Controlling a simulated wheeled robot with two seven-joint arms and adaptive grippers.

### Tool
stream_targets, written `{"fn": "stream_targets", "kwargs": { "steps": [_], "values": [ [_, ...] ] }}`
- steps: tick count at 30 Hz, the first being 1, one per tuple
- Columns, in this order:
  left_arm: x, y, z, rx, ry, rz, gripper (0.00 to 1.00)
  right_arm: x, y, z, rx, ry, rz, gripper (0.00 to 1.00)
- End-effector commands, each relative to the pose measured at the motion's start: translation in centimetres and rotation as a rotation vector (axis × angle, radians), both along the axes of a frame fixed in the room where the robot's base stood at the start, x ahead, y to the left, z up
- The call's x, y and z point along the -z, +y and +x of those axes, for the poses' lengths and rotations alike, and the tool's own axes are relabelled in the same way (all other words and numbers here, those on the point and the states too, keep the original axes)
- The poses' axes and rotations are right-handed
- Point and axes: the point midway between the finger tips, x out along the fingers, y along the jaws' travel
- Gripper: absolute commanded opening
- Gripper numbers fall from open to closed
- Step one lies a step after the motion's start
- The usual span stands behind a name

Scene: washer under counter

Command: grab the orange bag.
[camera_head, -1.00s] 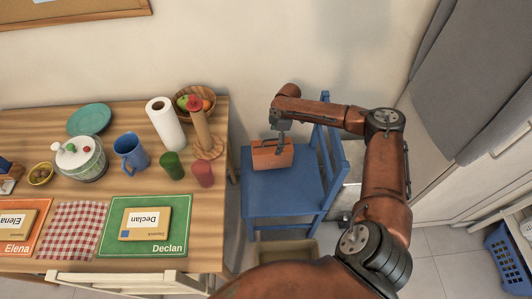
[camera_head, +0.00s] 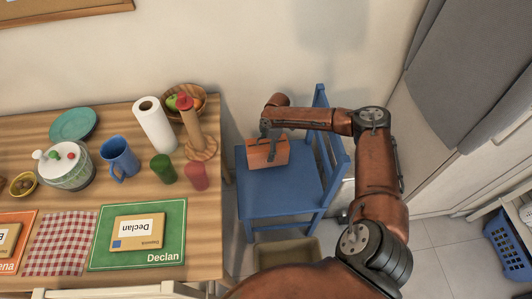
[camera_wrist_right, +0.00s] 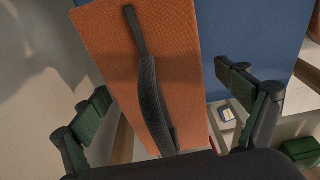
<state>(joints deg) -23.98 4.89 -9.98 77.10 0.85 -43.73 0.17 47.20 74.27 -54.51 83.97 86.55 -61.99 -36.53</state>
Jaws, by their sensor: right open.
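The orange bag (camera_head: 267,153) sits on the blue chair (camera_head: 280,195) to the right of the table. My right gripper (camera_head: 268,135) is right above the bag. In the right wrist view the orange bag (camera_wrist_right: 160,60) with its dark handle (camera_wrist_right: 150,85) lies between the two spread fingers of my right gripper (camera_wrist_right: 170,95). The fingers are open, one on each side of the handle, and do not hold it. The fingertips are partly hard to make out in the head view. My left gripper does not show.
The wooden table (camera_head: 75,130) at the left holds a paper towel roll (camera_head: 153,125), a blue mug (camera_head: 119,158), cups and a fruit basket (camera_head: 186,102). The chair's backrest (camera_head: 330,150) stands right of the bag. A blue laundry basket (camera_head: 505,247) is at far right.

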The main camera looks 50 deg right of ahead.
Motion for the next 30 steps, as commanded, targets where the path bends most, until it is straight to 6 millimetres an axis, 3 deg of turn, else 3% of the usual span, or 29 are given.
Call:
{"fn": "stream_targets", "kwargs": {
  "steps": [5,27,30],
  "values": [
    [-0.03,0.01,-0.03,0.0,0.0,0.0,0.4,-0.08,-0.03,-0.01,0.001,-0.001,0.0,0.92],
    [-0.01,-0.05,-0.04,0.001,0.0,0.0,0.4,-0.05,-0.05,-0.03,0.001,-0.001,0.0,0.41],
    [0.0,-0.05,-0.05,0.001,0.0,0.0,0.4,-0.12,-0.06,0.04,0.0,-0.002,-0.001,0.39]
  ]
}}
